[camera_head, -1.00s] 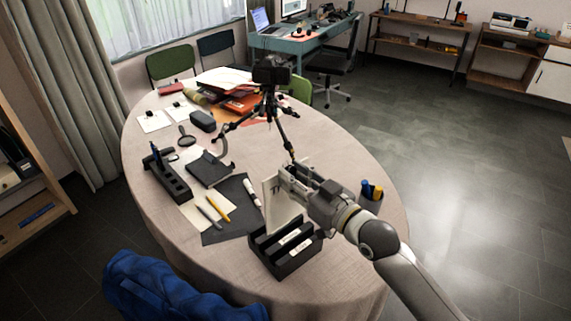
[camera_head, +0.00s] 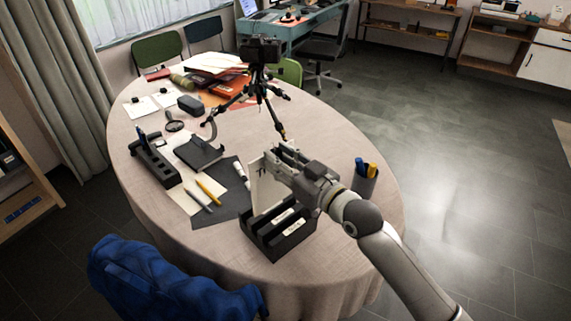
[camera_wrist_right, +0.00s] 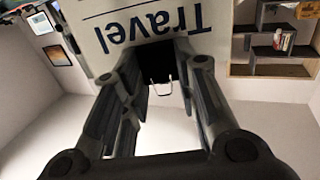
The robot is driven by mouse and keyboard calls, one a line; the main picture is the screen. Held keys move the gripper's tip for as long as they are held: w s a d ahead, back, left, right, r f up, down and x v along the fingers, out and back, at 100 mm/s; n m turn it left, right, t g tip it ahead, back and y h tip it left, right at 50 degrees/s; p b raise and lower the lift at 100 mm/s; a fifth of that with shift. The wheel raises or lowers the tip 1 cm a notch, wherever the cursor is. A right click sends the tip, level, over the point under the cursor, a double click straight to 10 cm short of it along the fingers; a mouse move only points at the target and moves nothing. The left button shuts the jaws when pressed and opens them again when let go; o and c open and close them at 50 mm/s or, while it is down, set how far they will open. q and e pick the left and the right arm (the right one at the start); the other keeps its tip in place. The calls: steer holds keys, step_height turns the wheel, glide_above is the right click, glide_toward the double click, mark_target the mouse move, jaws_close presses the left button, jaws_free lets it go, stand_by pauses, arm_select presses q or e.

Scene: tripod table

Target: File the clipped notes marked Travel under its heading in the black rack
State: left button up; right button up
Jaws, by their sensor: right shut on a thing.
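My right gripper (camera_head: 275,153) is shut on the clipped notes (camera_head: 265,188), a white upright sheaf. In the right wrist view the notes (camera_wrist_right: 112,35) carry the word Travel, upside down there, and a black clip (camera_wrist_right: 155,62) sits between my fingers. The black rack (camera_head: 276,252) stands on the table's near right part, with white labels on its dividers, too small to read. The notes' lower edge is at the rack's back slot; I cannot tell whether it is inside. My arm covers part of the rack's right side. My left gripper is not in view.
A pen cup (camera_head: 365,182) stands right of my gripper. A camera tripod (camera_head: 260,85) stands behind the rack. A dark mat (camera_head: 228,212) with pens lies left of it. White clipped sheets (camera_head: 140,107) lie far left. A blue-covered chair (camera_head: 150,285) is at the near edge.

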mark_target(274, 182)
steer(key=shift+b+x, duration=0.7)
steer(key=shift+x, duration=0.8)
step_height(274, 182, down, 7)
steer(key=b, duration=0.4)
steer(key=shift+f+b, duration=0.7)
steer(key=shift+f, duration=0.25)
steer(key=o, duration=1.1)
